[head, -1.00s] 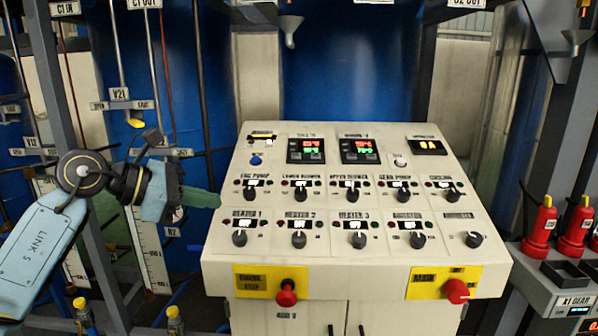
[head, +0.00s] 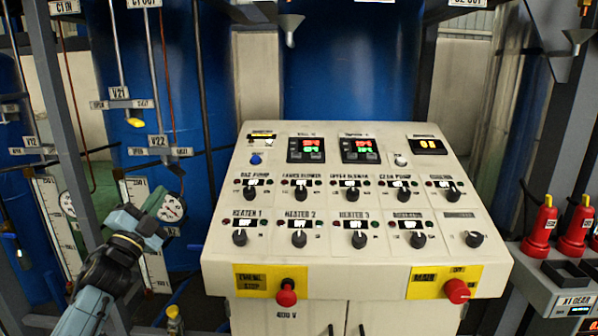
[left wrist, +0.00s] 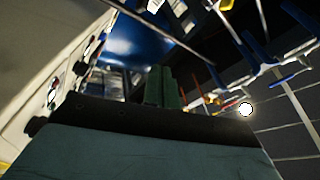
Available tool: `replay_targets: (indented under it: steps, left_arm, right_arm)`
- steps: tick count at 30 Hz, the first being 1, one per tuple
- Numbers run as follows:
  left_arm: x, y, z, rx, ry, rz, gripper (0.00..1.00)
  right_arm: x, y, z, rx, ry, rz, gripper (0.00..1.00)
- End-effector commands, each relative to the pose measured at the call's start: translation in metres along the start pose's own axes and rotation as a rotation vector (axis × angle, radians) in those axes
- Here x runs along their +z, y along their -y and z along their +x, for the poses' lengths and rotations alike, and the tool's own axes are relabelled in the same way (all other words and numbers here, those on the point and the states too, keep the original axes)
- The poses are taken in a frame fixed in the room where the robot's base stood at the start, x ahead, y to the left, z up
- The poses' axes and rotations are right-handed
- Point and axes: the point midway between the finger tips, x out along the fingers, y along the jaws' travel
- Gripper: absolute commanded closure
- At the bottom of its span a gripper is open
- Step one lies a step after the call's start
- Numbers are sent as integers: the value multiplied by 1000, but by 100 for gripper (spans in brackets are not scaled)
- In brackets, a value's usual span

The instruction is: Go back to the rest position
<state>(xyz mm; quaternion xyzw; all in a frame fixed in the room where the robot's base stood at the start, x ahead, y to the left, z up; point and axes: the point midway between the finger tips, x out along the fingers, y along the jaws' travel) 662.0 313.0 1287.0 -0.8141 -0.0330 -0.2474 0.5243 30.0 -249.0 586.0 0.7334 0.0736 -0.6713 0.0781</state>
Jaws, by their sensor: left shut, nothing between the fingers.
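My left gripper (head: 157,200) is in the lower left of the head view, to the left of the control panel (head: 345,256) and clear of it. Its green fingers point up and away, in front of a round dial gauge (head: 172,207). In the left wrist view the two green fingers (left wrist: 163,80) are close together, shut, with nothing held. My left arm comes up from the bottom left corner. My right gripper is not in view.
Blue tanks (head: 350,70) and pipes stand behind. A grey post (head: 62,120) stands close to my left arm.

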Motion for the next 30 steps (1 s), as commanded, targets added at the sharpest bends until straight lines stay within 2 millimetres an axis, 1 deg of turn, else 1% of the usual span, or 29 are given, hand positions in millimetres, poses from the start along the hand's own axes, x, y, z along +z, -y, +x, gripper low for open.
replay_targets:
  steps: [1, 3, 6, 8, 9, 12, 14, 15, 17, 18, 20, 21, 23, 24, 26, 27, 29, 30]
  left_arm:
    - [16, -1, -1, -2, 86, -132, 100]
    - [37, -6, -4, 1, 200, -315, 100]
    - [61, -21, -11, 18, 349, -566, 100]
    - [71, -34, -17, 36, 434, -711, 100]
    - [78, -50, -26, 57, 487, -781, 100]
    - [94, -110, -64, 124, 562, -779, 100]
    - [102, -141, -87, 162, 607, -785, 100]
    - [106, -162, -104, 188, 639, -789, 100]
    - [113, -194, -131, 229, 689, -797, 100]
    - [117, -216, -151, 258, 723, -801, 100]
    - [122, -248, -184, 302, 777, -807, 100]
    - [124, -269, -206, 332, 813, -811, 100]
    - [126, -299, -242, 377, 866, -816, 100]
    - [127, -318, -266, 408, 902, -819, 100]
    - [127, -346, -304, 453, 955, -822, 100]
    - [125, -363, -330, 484, 991, -824, 100]
    - [123, -387, -369, 529, 1044, -826, 100]
    - [120, -402, -396, 560, 1079, -827, 100]
  right_arm:
    - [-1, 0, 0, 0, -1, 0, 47]
    - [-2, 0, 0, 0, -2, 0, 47]
    - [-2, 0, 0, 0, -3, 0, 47]
    - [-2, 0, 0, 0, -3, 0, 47]
    - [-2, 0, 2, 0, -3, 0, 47]
    - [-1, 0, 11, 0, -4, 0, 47]
    - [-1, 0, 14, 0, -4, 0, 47]
    - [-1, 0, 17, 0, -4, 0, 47]
    - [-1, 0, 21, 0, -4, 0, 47]
    - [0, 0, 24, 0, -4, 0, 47]
    - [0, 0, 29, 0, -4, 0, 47]
    - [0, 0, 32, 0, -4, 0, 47]
    - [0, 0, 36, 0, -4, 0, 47]
    - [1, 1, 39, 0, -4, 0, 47]
    - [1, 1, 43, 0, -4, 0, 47]
    - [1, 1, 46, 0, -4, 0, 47]
    - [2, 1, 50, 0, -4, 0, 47]
    - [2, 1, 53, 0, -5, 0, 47]
